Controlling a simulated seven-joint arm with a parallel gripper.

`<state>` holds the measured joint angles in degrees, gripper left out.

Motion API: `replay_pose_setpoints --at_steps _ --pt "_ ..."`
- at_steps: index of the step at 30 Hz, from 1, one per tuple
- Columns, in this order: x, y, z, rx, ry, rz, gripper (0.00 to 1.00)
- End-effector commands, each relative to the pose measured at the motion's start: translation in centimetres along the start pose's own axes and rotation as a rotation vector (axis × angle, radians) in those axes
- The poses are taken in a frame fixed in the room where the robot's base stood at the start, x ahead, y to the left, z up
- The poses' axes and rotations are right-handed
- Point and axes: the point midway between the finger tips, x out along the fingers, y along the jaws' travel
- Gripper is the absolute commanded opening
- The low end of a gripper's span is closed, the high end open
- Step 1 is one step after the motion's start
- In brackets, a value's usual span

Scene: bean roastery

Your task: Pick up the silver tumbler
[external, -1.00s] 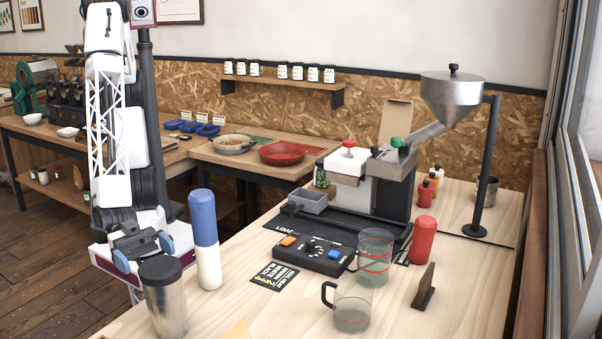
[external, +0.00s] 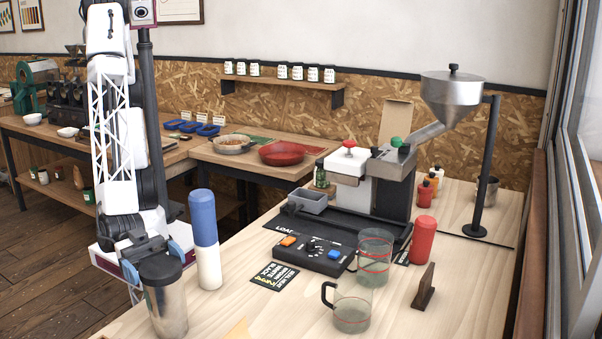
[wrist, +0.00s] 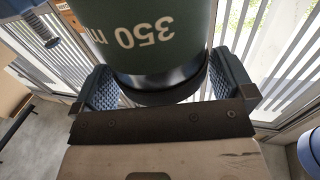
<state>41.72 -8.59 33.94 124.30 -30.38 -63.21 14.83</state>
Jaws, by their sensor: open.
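The silver tumbler (external: 168,307) with a black lid stands upright at the table's near left edge in the external view. My gripper (external: 155,262) is at its lid, with one blue fingertip on each side. In the wrist view a dark green body with "350 m" printed on it, a silvery band and a black end (wrist: 165,92) lies between my open fingers (wrist: 166,85). I cannot tell whether the fingers touch it.
A blue and white bottle (external: 204,235) stands close right of the tumbler. A control box (external: 312,253), a glass mug (external: 352,308), a clear glass (external: 374,262) and a red bottle (external: 422,240) stand farther right.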

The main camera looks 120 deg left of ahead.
Motion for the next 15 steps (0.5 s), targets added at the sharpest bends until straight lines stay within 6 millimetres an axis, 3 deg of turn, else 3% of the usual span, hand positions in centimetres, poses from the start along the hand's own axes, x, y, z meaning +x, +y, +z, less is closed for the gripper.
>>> replay_pose_setpoints --at_steps 15 --pt "0.79 -0.02 -0.01 0.000 0.000 0.000 1.00"
